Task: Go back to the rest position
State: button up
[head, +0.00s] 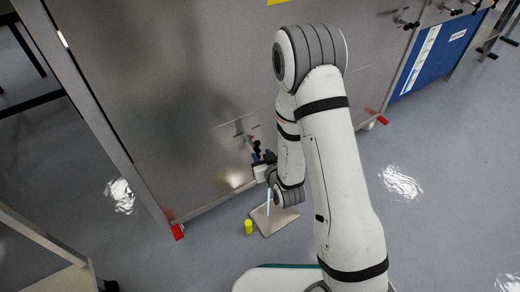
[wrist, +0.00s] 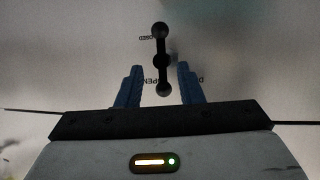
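My gripper (wrist: 160,88) shows in the wrist view with its two blue fingers apart. A black handle (wrist: 161,43) with rounded ends stands upright on the metal panel ahead; its lower end appears between the fingers, with gaps on both sides. Lettering beside the handle is partly hidden by the fingers. In the head view my gripper (head: 264,158) is low, close to the front of the steel cabinet, beside a small dark handle (head: 255,145). My arm covers part of the cabinet there.
The large steel cabinet (head: 170,90) fills the left and middle, with red feet at its lower corners. A yellow cylinder (head: 249,227) and a flat light plate (head: 275,217) are on the floor below my gripper. A blue panel (head: 432,58) is at upper right. Floor at right is clear.

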jog(key=v, duration=0.2)
jog(key=shift+s+d+r, duration=0.1)
jog(key=shift+s, duration=0.15)
jog(key=d+r+m+g+h+p, duration=0.1)
jog(key=d+r+p, duration=0.2)
jog(key=r+p, duration=0.5)
jog(key=d+r+g+h+p, duration=0.1)
jog(key=d+r+g+p, duration=0.2)
jog(key=r, duration=0.8)
jog(key=d+r+m+h+p, duration=0.1)
jog(key=d+r+h+p, duration=0.15)
jog(key=r+p, duration=0.6)
jog(key=s+d+r+m+g+p, duration=0.1)
jog(key=s+r+p, duration=0.3)
jog(key=r, duration=0.5)
jog(key=s+d+r+g+p, duration=0.3)
jog(key=s+r+p, duration=0.2)
jog(key=s+r, duration=0.4)
jog(key=s+d+r+m+g+p, duration=0.1)
jog(key=s+r+p, duration=0.4)
jog(key=r, duration=0.6)
jog(key=shift+s+d+m+g, duration=0.3)
jog(key=shift+s+d+g, duration=0.2)
jog(key=shift+s+d, duration=0.35)
